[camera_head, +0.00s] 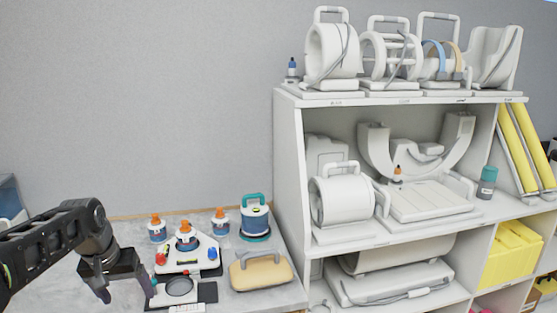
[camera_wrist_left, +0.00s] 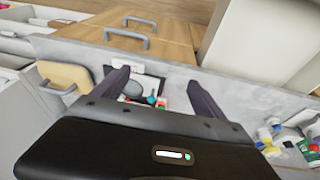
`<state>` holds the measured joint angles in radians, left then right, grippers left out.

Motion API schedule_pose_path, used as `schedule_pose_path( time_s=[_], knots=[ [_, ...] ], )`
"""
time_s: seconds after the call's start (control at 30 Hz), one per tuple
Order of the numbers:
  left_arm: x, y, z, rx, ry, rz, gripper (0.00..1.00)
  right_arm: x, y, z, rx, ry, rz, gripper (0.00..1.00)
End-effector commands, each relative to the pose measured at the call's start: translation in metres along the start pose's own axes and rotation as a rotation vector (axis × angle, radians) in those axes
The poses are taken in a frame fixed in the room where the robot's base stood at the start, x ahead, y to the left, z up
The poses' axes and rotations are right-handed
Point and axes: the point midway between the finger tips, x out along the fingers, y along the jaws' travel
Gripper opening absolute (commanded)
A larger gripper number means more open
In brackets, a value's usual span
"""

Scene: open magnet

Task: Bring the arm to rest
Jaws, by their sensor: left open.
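My left gripper (camera_head: 127,292) comes in from the left in the head view, above the counter's left part. Its two dark fingers are spread apart with nothing between them. In the left wrist view the open left gripper (camera_wrist_left: 160,92) shows its fingers above the counter, with small items on a white board (camera_wrist_left: 153,69) below. In the head view the gripper is left of a white device (camera_head: 187,258) with a round dark plate (camera_head: 179,287) in front of it. My right gripper is in neither view.
Orange-capped bottles (camera_head: 157,228), a teal-handled container (camera_head: 255,217) and a tan handled case (camera_head: 262,270) stand on the counter (camera_head: 285,297). A white shelf (camera_head: 290,150) with several coil devices rises at right. In the left wrist view, several bottles (camera_wrist_left: 268,134) stand at right.

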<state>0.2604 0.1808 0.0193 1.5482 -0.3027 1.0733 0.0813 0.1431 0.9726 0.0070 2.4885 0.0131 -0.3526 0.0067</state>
Motion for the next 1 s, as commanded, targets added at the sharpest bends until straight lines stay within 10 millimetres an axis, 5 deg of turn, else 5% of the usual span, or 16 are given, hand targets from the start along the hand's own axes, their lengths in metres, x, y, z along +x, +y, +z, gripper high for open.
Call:
schedule_pose_path(
  time_s=[0.2, 0.37, 0.57, 0.7, 0.9, 1.0],
  knots=[
    [0.068, 0.043, -0.006, 0.032, 0.099, 0.087, 0.82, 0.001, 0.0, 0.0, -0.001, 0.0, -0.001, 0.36],
    [0.149, 0.094, 0.021, 0.045, 0.14, 0.177, 0.82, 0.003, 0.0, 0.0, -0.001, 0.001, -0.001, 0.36],
    [0.255, 0.159, 0.121, 0.027, 0.118, 0.27, 0.82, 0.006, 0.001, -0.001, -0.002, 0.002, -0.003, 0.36],
    [0.302, 0.186, 0.217, 0.01, 0.047, 0.295, 0.82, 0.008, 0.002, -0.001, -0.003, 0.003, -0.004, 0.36],
    [0.328, 0.2, 0.356, 0.017, -0.13, 0.294, 0.82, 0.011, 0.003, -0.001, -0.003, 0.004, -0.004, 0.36],
    [0.328, 0.201, 0.404, 0.032, -0.223, 0.291, 0.82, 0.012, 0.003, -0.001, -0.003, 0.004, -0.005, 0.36]
  ],
)
